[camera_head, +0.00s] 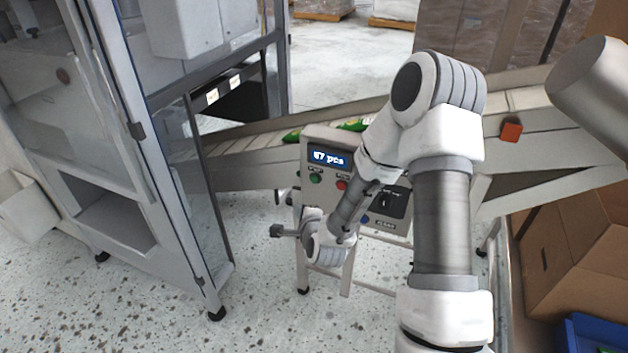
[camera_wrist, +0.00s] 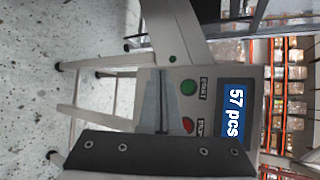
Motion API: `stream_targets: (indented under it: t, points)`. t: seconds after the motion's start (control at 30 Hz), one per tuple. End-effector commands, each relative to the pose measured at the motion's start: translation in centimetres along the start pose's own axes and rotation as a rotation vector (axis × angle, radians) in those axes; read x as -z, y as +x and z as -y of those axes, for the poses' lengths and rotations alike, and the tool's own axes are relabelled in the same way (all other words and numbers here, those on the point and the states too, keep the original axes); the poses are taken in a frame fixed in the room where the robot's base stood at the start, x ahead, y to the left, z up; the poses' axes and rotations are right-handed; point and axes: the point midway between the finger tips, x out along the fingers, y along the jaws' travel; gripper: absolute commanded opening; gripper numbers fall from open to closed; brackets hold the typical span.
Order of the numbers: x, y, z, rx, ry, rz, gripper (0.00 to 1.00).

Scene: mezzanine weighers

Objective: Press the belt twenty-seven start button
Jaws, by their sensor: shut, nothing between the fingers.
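The control box (camera_head: 325,145) stands on legs in front of the conveyor, its display reading 57 pcs. Its green start button (camera_head: 316,178) is left of the red stop button (camera_head: 341,185). In the wrist view the green button (camera_wrist: 189,87) and red button (camera_wrist: 188,124) both show, with labels beside them, next to the display (camera_wrist: 235,110). My gripper (camera_head: 276,231) is shut and empty, left of and below the green button in the head view. In the wrist view its fingertips (camera_wrist: 160,74) appear beside the green button, apart from it in the picture. My arm hides part of the box.
A belt conveyor (camera_head: 240,172) carrying green packs runs behind the box. A glass-doored cabinet (camera_head: 160,272) stands at left. A cardboard box (camera_head: 575,265) and blue bin (camera_head: 592,335) are at right. Speckled floor (camera_head: 265,310) is free in front.

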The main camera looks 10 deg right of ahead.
Motion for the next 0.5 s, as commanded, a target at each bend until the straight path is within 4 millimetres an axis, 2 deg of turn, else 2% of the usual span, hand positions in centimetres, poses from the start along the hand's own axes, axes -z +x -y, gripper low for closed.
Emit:
stream_targets:
  t: [0.17,0.5]
  points:
    - [0.6,0.8,0.7,0.001,0.001,-0.001,0.00]
    - [3.1,4.1,3.2,0.002,0.000,-0.002,0.00]
